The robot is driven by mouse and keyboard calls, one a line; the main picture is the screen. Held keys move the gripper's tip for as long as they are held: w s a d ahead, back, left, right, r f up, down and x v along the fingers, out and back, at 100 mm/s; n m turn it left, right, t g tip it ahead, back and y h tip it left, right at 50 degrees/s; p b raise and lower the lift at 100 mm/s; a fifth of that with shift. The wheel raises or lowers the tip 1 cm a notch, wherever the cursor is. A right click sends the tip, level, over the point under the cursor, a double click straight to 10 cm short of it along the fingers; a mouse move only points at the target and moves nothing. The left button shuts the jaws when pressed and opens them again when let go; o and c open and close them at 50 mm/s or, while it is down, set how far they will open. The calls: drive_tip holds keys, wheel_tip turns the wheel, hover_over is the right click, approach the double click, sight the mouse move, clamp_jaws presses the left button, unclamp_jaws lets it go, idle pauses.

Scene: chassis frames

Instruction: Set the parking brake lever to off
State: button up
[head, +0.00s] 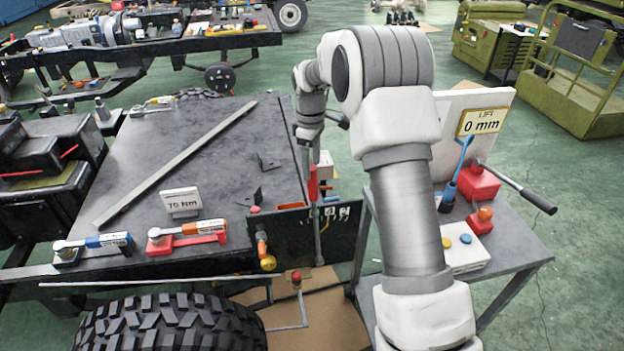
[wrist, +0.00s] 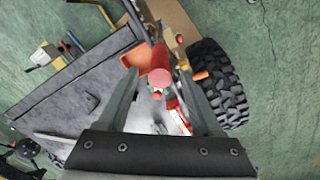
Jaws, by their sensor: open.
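A lever with a red grip (head: 313,184) stands upright on a grey rod at the right end of the chassis frame; I take it for the parking brake lever. No off marking is readable. My gripper (head: 312,158) is right above the grip, pointing down. In the wrist view, the red round end of the grip (wrist: 160,76) shows between the fingers of my gripper (wrist: 158,88). The fingers are open, one on each side, with no clear contact. The lever's lower part is mostly hidden in the wrist view.
A dark panel with fittings (head: 290,238) is beside the lever. A large tyre (head: 170,325) is at the front. A side table (head: 515,245) at right carries a jack-like red unit (head: 478,184) and a button box (head: 462,255). Torque wrenches (head: 188,236) lie on the frame.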

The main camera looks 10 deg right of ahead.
sight(312, 180)
wheel_tip(312, 180, down, 6)
drive_tip(key=shift+d+f, duration=0.1)
drive_tip(key=shift+c, duration=0.4)
drive_tip(key=shift+w, duration=0.1)
clamp_jaws()
idle(1.1)
